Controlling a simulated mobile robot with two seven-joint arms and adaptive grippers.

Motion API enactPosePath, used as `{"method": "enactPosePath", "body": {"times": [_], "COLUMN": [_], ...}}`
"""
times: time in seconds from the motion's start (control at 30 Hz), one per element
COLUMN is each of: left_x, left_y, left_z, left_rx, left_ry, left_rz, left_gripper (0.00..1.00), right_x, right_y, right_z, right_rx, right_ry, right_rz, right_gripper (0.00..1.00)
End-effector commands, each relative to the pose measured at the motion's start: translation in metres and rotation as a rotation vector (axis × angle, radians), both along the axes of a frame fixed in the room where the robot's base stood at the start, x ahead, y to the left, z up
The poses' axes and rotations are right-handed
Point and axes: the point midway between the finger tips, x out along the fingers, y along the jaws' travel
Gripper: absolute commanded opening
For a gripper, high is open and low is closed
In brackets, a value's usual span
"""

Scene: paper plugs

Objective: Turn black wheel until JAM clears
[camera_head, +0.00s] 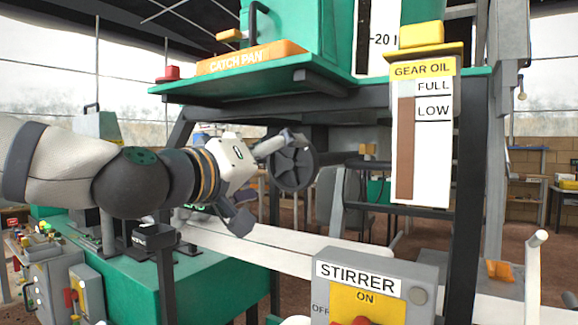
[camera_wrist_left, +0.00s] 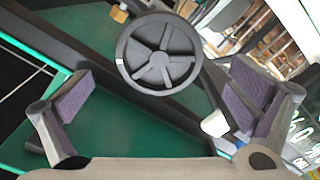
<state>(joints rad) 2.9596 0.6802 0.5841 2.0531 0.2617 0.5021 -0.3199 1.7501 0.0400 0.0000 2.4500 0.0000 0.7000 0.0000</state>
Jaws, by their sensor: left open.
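The black wheel (camera_head: 294,165) is a spoked handwheel under the green deck, near the middle of the head view. In the left wrist view the wheel (camera_wrist_left: 159,67) faces me at the top centre, with a small white mark on its left rim. My left gripper (camera_head: 263,180) is open in front of the wheel, one finger near its upper edge and one lower down. No readable JAM sign shows. My right gripper is not in view.
A gear oil gauge (camera_head: 424,130) hangs right of the wheel. A grey stirrer switch box (camera_head: 412,287) stands at the front. An orange catch pan (camera_head: 252,57) lies on the green deck (camera_head: 225,81) above. A partly cut-off display (camera_wrist_left: 303,128) with pale characters shows in the left wrist view.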

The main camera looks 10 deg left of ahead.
Motion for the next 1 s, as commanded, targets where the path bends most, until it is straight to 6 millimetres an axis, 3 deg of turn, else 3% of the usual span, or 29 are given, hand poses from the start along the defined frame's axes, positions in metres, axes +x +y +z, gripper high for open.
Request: {"method": "enactPosePath", "body": {"times": [0.17,0.73,1.0], "left_x": [0.001,0.035,0.037], "left_y": [-0.001,-0.013,-0.015], "left_z": [0.0,-0.002,0.0], "left_rx": [-0.004,-0.008,-0.009], "left_ry": [0.002,0.006,0.003], "left_rz": [0.001,0.0,-0.001], "left_gripper": [1.0,1.0,1.0], "right_x": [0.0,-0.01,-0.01], "right_y": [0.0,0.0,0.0], "right_z": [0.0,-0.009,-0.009], "right_rx": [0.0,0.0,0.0], "right_ry": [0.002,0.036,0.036], "right_rz": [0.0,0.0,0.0], "right_gripper": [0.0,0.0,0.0]}}
